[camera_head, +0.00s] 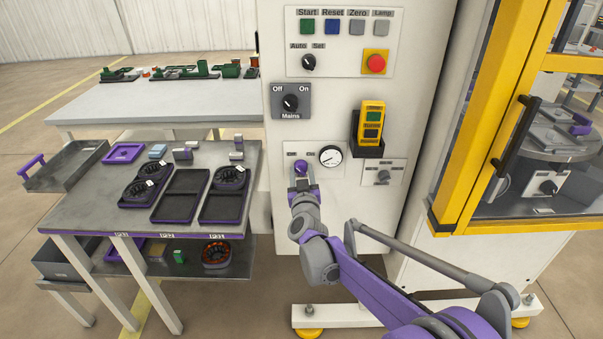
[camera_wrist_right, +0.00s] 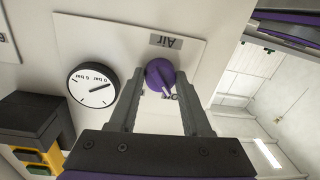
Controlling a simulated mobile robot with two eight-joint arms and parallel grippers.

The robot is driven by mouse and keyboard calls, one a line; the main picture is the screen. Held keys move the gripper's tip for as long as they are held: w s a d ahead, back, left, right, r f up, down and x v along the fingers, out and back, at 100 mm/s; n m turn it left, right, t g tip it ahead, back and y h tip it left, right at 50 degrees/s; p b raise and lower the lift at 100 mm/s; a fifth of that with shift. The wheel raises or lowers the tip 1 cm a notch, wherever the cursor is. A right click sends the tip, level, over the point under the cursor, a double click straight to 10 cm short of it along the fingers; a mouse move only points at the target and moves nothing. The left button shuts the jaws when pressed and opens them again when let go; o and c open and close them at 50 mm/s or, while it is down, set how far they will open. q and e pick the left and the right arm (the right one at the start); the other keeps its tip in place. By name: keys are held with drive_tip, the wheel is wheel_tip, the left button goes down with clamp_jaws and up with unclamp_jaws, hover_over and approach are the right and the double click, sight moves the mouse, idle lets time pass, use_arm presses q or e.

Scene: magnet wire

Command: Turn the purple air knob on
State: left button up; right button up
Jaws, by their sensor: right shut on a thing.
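The purple air knob (camera_head: 300,166) is on a white plate on the front of the machine cabinet, left of a round pressure gauge (camera_head: 331,156). My right gripper (camera_head: 301,173) is at the knob. In the right wrist view, which is upside down, the purple knob (camera_wrist_right: 159,73) sits between the two dark fingers of my right gripper (camera_wrist_right: 160,84), which is shut on it. The knob's pale mark points toward the bottom and slightly right there. The gauge (camera_wrist_right: 92,86) has its needle near the 0 bar label. My left gripper is not in view.
Above are the Mains switch (camera_head: 290,101), a yellow pendant (camera_head: 371,121) in a dark holder and a red emergency button (camera_head: 375,63). A grey table (camera_head: 100,215) with trays stands left. A yellow-framed enclosure (camera_head: 470,120) stands right.

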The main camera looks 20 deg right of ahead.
drive_tip(key=shift+m, duration=0.4)
clamp_jaws()
drive_tip(key=m+p, duration=0.1)
drive_tip(key=m, duration=0.1)
drive_tip(key=shift+m, duration=0.4)
drive_tip(key=m+p, duration=0.1)
drive_tip(key=m, duration=0.3)
drive_tip(key=shift+a+m+p, duration=0.1)
drive_tip(key=shift+m+p, duration=0.2)
drive_tip(key=shift+p, duration=0.05)
drive_tip(key=m+p, duration=0.1)
drive_tip(key=m, duration=0.3)
drive_tip(key=shift+f+m, duration=0.1)
drive_tip(key=shift+m, duration=0.2)
drive_tip(key=shift+m+h+p, duration=0.4)
drive_tip(key=shift+m, duration=1.5)
drive_tip(key=o, duration=1.2)
unclamp_jaws()
